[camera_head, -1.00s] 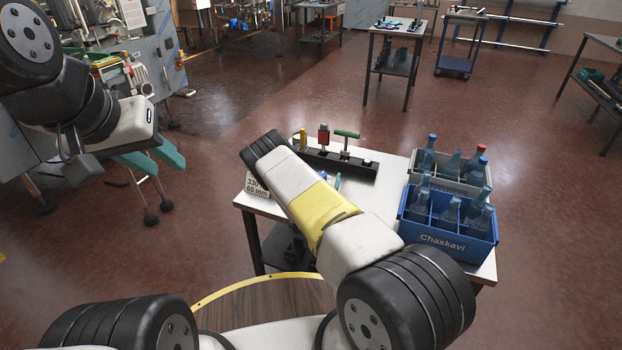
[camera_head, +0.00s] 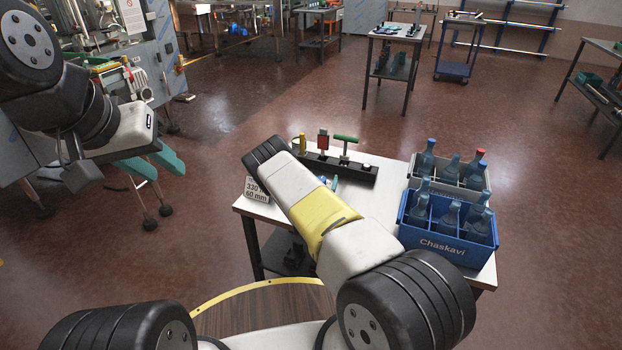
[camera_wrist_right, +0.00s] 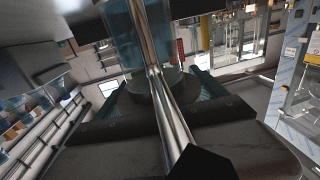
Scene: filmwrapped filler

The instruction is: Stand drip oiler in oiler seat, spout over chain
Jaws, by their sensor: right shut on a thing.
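The drip oiler shows in the right wrist view as a clear bluish reservoir (camera_wrist_right: 122,40) with a dark round base and a long shiny metal tube, which runs toward the camera. My right gripper (camera_wrist_right: 155,92), with teal fingers on either side of the base, is shut on it. In the head view that gripper is hidden behind my right arm. My left gripper (camera_head: 152,164) is open and empty, its teal fingers apart, over the floor at the left. I cannot make out the oiler seat or the chain in these frames.
A white-topped table (camera_head: 385,205) stands ahead, partly covered by my right arm. It carries a black rack (camera_head: 345,170) with several tools, a number sign (camera_head: 257,189), a blue crate (camera_head: 450,243) and a grey crate (camera_head: 468,181) of bottles. Machinery (camera_head: 150,50) fills the left; open floor lies between.

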